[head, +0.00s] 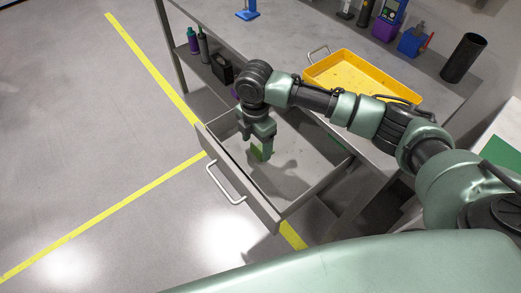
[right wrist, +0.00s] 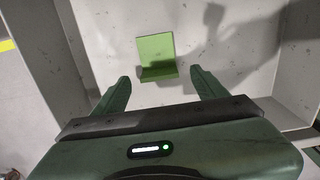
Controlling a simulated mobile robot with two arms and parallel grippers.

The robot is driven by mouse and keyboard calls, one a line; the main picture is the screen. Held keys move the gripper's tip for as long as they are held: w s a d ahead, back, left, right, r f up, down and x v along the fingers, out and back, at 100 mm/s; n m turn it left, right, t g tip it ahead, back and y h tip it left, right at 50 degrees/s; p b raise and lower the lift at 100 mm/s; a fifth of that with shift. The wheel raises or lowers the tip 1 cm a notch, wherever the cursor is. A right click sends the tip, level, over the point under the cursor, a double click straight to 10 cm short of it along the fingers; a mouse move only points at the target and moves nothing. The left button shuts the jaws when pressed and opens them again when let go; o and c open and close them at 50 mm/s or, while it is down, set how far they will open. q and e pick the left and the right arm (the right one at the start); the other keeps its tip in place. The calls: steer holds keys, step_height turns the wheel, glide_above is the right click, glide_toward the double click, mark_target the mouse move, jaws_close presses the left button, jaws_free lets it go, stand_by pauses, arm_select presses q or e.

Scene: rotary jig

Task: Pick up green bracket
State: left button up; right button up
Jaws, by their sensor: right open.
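The green bracket (right wrist: 156,54) lies on the floor of the open grey drawer, an L-shaped piece seen from above in the right wrist view. In the head view the green bracket (head: 257,153) is partly hidden by my right gripper (head: 262,143), which points down into the drawer (head: 240,180). In the right wrist view my right gripper (right wrist: 158,88) has its two fingers spread wide. The bracket shows between and beyond the fingertips, with nothing held. My left gripper is not in view.
The drawer's front panel with a white handle (head: 225,183) and its side walls surround the bracket. Several bottles stand on the shelf below. The drawer floor around the bracket is clear.

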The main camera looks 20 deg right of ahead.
steer(key=shift+f, duration=1.35)
steer(key=c, duration=1.5)
steer(key=shift+o, duration=0.2)
steer(key=shift+r, duration=0.15)
